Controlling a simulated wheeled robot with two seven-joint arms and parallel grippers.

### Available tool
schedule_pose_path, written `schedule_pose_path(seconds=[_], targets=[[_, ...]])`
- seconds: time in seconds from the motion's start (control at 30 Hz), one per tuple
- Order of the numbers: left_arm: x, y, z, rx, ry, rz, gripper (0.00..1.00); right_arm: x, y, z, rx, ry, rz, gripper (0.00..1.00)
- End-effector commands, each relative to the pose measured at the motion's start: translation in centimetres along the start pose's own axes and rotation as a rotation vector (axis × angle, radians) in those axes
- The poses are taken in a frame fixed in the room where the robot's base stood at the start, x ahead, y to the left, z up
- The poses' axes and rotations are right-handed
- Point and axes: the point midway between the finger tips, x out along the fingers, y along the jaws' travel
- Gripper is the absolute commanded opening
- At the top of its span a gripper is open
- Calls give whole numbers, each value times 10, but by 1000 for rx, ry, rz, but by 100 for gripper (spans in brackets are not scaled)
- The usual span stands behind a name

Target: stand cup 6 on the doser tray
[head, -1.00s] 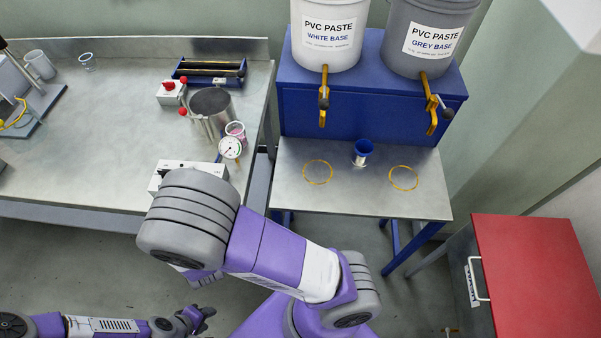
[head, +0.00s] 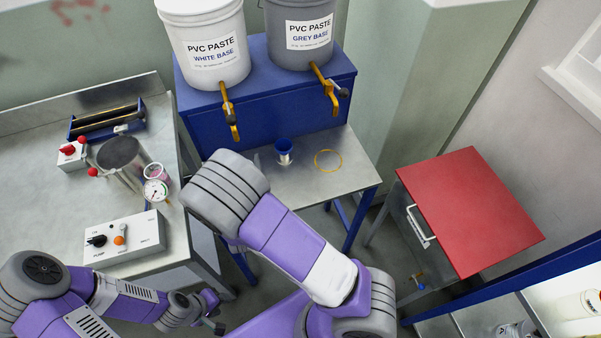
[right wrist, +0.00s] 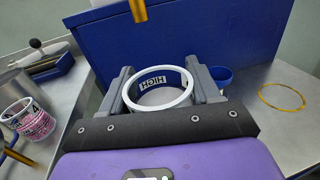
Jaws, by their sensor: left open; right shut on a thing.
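My right gripper (right wrist: 160,76) is shut on a round cup (right wrist: 136,104) with a white rim and a blue band reading HIGH upside down; no number is legible. In the head view my right arm hides this gripper and cup. The steel doser tray (head: 335,182) lies below the paste buckets. A yellow ring (head: 328,161) marks its right part, also in the wrist view (right wrist: 282,97). A blue cup (head: 284,150) stands left of that ring; it shows behind the right finger in the wrist view (right wrist: 224,77). My left gripper (head: 213,313) is open and empty, low in the head view.
White (head: 205,50) and grey (head: 300,38) paste buckets with brass taps stand on a blue box (head: 265,103). The left bench holds a metal pot (head: 122,158), a pink-labelled cup (head: 154,171) and a control box (head: 125,237). A red-topped cabinet (head: 470,205) stands right.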

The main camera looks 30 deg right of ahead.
Motion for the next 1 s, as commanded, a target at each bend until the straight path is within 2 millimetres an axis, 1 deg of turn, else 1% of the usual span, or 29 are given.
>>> schedule_pose_path(seconds=[0.03, 0.1, 0.17, 0.23, 0.4, 0.5, 0.67, 0.9, 1.0], targets=[[-10, 4, 0, 0, 0, 0, 43, 11, -16, -1, -7, 1, -34, 22], [-14, 5, 0, 0, 0, 0, 43, 22, -33, -6, -6, -1, -68, 22], [-16, 6, 1, 0, 0, 0, 43, 28, -44, -11, -6, -2, -88, 22], [-14, 5, 1, 0, 0, 0, 43, 32, -51, -21, -7, -2, -101, 22], [-2, 1, 0, 0, 0, 0, 43, 33, -53, -57, -7, -2, -103, 22], [1, 0, 0, 0, 0, 0, 43, 33, -53, -71, -5, -2, -102, 22], [3, -1, 0, 0, 0, 0, 43, 33, -53, -81, -3, -4, -102, 22], [12, -5, 0, 0, 0, 0, 43, 33, -53, -113, -4, -3, -103, 22], [12, -4, -1, 0, 0, 0, 43, 33, -53, -115, -2, -4, -103, 22]])
